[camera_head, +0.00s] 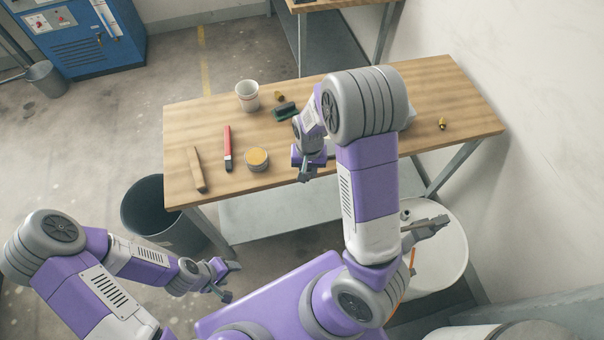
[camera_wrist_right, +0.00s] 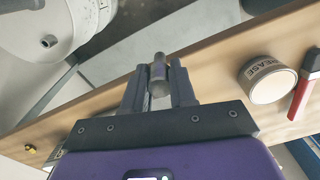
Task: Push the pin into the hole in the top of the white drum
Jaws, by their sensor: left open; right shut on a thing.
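The pin (camera_wrist_right: 158,76) is a short grey metal cylinder between the fingers of my right gripper (camera_wrist_right: 158,88) in the right wrist view. That gripper is shut on it. In the head view my right gripper (camera_head: 304,171) is over the bench's front edge, and the pin cannot be made out. The white drum (camera_head: 448,258) stands at the right below the bench, partly behind my right arm. In the right wrist view the drum (camera_wrist_right: 25,25) is at the upper left, with a small dark hole (camera_wrist_right: 48,41), apart from the pin. My left gripper (camera_head: 229,281) is open and empty at lower left.
The wooden bench (camera_head: 360,120) carries a white cup (camera_head: 247,95), a red-handled tool (camera_head: 227,145), a wooden-handled tool (camera_head: 197,168), a grease tin (camera_head: 257,160) and small brass parts (camera_head: 442,123). A grey lever-like part (camera_head: 428,228) lies over the drum. A dark bin (camera_head: 160,210) stands at left.

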